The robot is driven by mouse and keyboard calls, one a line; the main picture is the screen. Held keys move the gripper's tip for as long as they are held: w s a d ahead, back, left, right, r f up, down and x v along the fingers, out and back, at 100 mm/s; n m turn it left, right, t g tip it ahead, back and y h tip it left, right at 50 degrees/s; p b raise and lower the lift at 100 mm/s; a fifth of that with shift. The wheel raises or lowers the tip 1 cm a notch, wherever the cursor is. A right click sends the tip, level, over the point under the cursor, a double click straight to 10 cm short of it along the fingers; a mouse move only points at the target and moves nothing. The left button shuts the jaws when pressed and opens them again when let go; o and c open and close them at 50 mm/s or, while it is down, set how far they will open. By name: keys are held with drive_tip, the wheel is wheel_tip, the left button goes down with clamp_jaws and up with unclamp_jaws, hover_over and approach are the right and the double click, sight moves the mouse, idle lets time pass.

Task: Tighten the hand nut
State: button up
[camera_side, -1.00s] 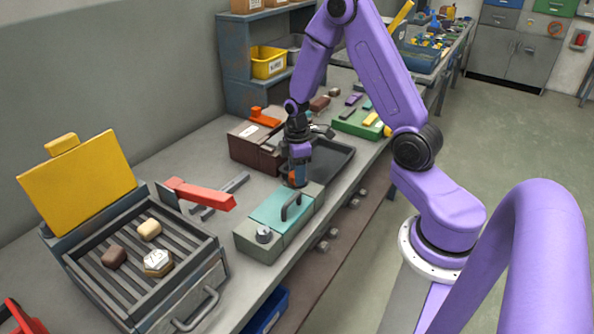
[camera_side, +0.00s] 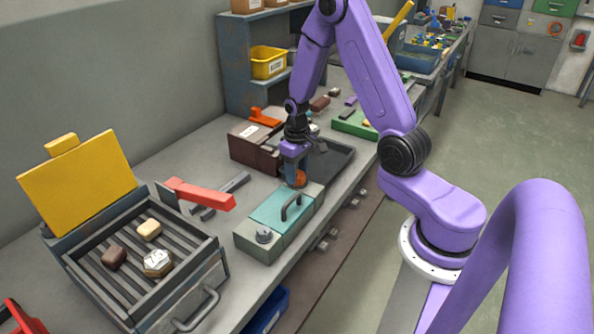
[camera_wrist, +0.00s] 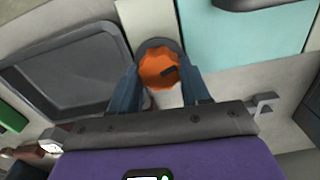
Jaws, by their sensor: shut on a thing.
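The orange hand nut (camera_wrist: 157,70) sits at the end of the grey box (camera_side: 262,250), beside its teal lid (camera_side: 278,207). My gripper (camera_wrist: 165,82) has its two blue fingers on either side of the nut and is shut on it. In the side view my gripper (camera_side: 296,176) points down over the far end of the box, with a little of the orange nut (camera_side: 300,179) showing at the fingertips. A dark mark shows on the nut's top in the wrist view. The box's dark handle (camera_side: 291,206) stands on the teal lid.
A grill-like tray (camera_side: 100,280) with several blocks and a raised yellow lid (camera_side: 78,190) stands at left. A red-handled tool (camera_side: 205,194) lies behind the box. A dark shallow tray (camera_side: 335,158) and a brown box (camera_side: 252,150) are close beyond my gripper.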

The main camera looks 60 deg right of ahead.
drive_tip(key=shift+m, duration=2)
drive_tip(key=o, duration=1.1)
drive_tip(key=shift+c, duration=0.2)
wheel_tip(320, 180, up, 18)
drive_tip(key=shift+f, duration=0.25)
